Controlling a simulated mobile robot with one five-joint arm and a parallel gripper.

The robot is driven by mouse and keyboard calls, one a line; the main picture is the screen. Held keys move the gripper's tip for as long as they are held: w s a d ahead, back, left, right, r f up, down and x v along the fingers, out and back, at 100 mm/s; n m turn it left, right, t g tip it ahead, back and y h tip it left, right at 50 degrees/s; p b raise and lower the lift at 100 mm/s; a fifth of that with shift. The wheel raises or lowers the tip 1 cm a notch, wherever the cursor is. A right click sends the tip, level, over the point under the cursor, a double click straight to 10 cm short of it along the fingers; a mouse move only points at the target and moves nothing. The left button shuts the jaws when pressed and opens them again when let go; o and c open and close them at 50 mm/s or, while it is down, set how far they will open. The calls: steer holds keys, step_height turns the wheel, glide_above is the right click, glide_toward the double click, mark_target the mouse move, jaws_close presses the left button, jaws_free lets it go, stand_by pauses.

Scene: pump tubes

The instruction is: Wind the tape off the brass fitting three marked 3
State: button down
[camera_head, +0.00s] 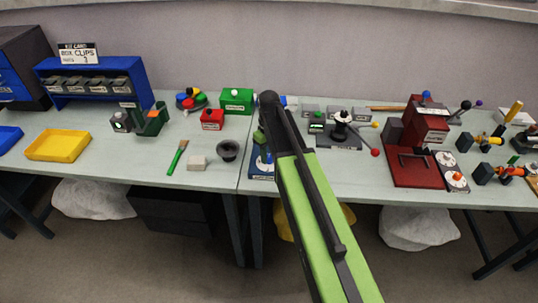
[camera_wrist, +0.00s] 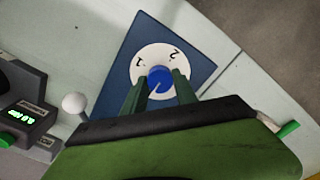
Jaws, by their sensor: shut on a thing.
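My gripper (camera_wrist: 161,75) is shut on a blue knob (camera_wrist: 158,82) in the wrist view. The knob sits at the middle of a white numbered dial (camera_wrist: 143,60) on a dark blue plate (camera_wrist: 200,70). In the head view the plate (camera_head: 262,176) shows beside my arm, which hides most of the dial and my fingertips. Fittings with black bodies and yellow and orange parts stand at the far right, one farther back (camera_head: 484,139) and one nearer (camera_head: 489,172). Their numbers are too small to read, so I cannot tell which is marked 3.
A yellow tray (camera_head: 58,146), green brush (camera_head: 177,158) and grey cup (camera_head: 228,151) are at left. The left table's front strip is mostly clear.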

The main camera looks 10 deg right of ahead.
mark_target(269, 157)
steer(key=c, duration=1)
jaws_free()
steer(key=shift+o, duration=0.2)
steer(key=shift+r, duration=0.15)
step_height(269, 157, up, 17)
steer(key=p, duration=1.7)
